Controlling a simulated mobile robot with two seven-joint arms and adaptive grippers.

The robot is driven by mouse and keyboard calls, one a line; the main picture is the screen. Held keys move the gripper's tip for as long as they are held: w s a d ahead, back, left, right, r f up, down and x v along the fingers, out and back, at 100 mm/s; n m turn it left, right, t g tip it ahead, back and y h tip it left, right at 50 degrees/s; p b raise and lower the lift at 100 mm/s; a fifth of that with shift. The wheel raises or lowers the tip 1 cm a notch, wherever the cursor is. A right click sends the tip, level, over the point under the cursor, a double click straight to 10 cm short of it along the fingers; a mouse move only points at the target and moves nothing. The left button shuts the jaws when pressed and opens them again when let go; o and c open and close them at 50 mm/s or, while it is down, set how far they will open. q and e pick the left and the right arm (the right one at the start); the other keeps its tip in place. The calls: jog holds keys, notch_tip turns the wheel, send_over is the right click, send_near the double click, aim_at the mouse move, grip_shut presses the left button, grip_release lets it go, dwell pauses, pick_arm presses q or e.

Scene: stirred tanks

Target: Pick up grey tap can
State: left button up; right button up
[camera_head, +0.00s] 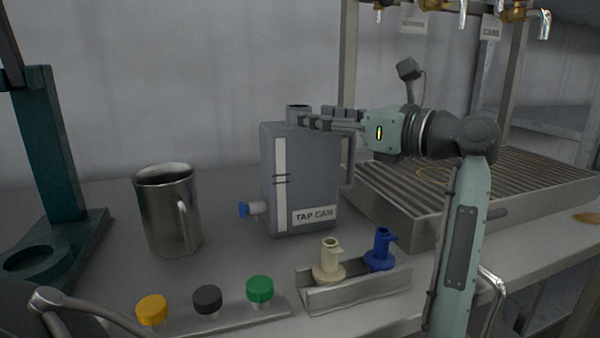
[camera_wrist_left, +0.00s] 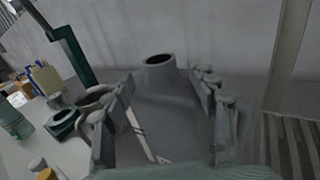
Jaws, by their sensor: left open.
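The grey tap can (camera_head: 300,180) stands upright on the bench, with a "TAP CAN" label, a pale stripe, a blue tap at its lower left and an open neck on top. My left gripper (camera_head: 314,118) is at the top of the can, coming from the right side in the head view. In the left wrist view the can (camera_wrist_left: 165,110) shows between the two open fingers of the gripper (camera_wrist_left: 165,95), its neck just beyond them. I cannot tell whether the fingers touch it. My right gripper is not in view.
A metal mug (camera_head: 166,215) stands left of the can. In front are yellow, black and green caps (camera_head: 259,289) on a strip and a holder (camera_head: 355,293) with cream and blue taps. A ribbed drain tray (camera_head: 400,212) lies right; a dark green stand (camera_head: 50,170) is at left.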

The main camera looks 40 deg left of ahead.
pick_arm(q)
jog(key=a+p, duration=0.1)
jog(key=a, duration=0.3)
jog(key=shift+s+a, duration=0.1)
jog(key=shift+a, duration=0.25)
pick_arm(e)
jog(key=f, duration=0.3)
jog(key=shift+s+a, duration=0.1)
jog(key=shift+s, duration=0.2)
pick_arm(q)
grip_shut()
